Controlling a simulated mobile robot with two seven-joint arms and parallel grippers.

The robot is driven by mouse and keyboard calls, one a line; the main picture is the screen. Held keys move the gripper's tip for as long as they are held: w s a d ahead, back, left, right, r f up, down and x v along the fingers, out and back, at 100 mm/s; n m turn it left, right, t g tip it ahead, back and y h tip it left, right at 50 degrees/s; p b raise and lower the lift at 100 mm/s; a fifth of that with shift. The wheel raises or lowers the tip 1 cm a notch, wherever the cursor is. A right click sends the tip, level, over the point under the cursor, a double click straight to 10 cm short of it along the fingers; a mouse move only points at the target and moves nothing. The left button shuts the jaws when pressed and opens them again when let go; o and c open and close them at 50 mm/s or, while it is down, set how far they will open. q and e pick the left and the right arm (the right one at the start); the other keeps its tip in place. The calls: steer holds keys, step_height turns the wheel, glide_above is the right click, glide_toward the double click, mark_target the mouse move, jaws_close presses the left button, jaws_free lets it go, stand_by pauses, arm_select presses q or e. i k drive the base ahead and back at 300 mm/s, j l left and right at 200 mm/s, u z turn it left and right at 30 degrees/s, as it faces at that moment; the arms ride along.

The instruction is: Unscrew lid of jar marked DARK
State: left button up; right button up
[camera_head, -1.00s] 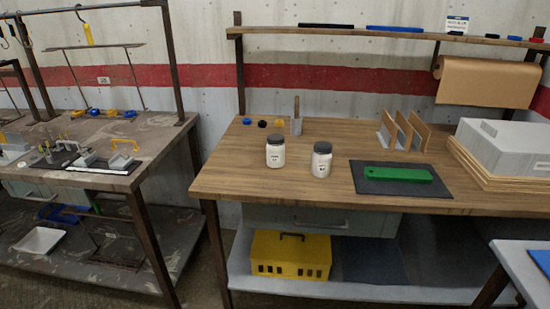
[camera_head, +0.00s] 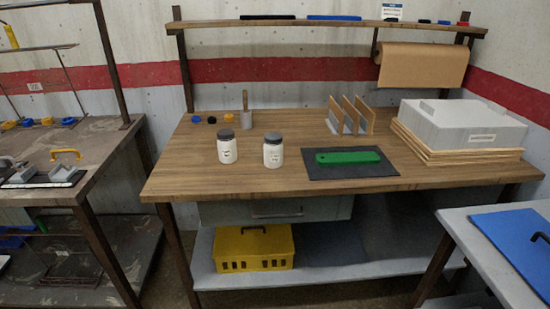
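Two white jars with dark grey lids stand upright on the wooden workbench (camera_head: 300,185). The left jar (camera_head: 227,150) has its lid (camera_head: 225,134) on. The right jar (camera_head: 273,155) has its lid (camera_head: 272,137) on and stands slightly nearer the front edge. Both carry small dark print, too small to read, so I cannot tell which is marked DARK. Neither of my grippers is in view.
Right of the jars lie a dark mat (camera_head: 320,172) with a green bar (camera_head: 347,157), upright dividers (camera_head: 351,115) and a grey box (camera_head: 463,125) on boards. The bench front by the jars is clear.

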mark_target(227, 150)
steer(key=i+j, duration=0.15)
steer(key=i, duration=0.3)
steer(key=i+j, duration=0.2)
steer(key=i, duration=0.25)
steer(key=i+j, duration=0.15)
steer(key=i, duration=0.35)
